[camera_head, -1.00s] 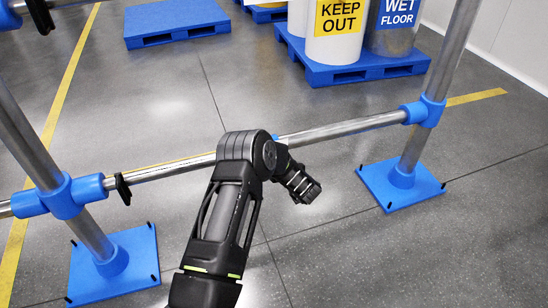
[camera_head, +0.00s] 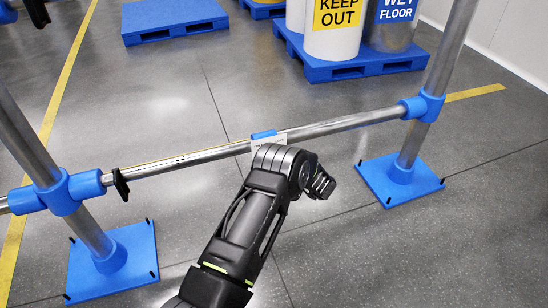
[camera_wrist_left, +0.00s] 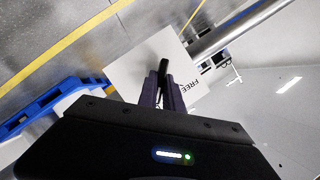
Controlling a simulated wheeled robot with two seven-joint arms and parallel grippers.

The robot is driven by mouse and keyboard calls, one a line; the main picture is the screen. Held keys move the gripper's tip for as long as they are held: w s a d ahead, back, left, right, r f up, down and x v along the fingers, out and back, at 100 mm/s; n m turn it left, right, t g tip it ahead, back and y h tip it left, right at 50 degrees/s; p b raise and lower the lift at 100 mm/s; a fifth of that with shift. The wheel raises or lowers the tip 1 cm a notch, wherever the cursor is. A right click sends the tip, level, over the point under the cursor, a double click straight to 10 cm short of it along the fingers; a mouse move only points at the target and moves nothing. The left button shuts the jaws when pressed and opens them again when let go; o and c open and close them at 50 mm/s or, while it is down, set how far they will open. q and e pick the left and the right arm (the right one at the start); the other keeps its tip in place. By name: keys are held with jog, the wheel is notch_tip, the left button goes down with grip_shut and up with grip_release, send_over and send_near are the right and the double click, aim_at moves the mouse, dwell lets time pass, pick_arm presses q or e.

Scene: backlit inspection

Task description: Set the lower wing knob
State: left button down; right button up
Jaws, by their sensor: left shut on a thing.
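In the left wrist view my left gripper (camera_wrist_left: 163,88) is shut on a dark wing knob (camera_wrist_left: 165,66). The knob stands in front of a white plate (camera_wrist_left: 128,75) with partly hidden lettering that reads "FREE". The fingers and gripper body cover the plate's lower part. In the head view the plate's upper edge (camera_head: 267,142) shows at the middle of the lower metal rail (camera_head: 355,121), with a blue part (camera_head: 264,134) above it. My arm hides the knob and fingers there.
Blue joints (camera_head: 68,193) tie the rail to uprights on blue base plates (camera_head: 113,262). A black clamp-like part (camera_head: 121,185) sits on the rail at left. Blue pallets (camera_head: 175,20) stand behind, one carrying barrels (camera_head: 335,38). Floor between the uprights is clear.

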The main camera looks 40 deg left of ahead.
pick_arm(q)
jog(key=shift+f, duration=0.1)
jog(key=c, duration=1.5)
grip_release()
jog(key=shift+d, duration=0.15)
jog(key=p+v, duration=0.1)
jog(key=v, duration=0.6)
jog(key=shift+s+d+p, duration=0.15)
jog(key=shift+d+p, duration=0.1)
jog(key=shift+p, duration=0.05)
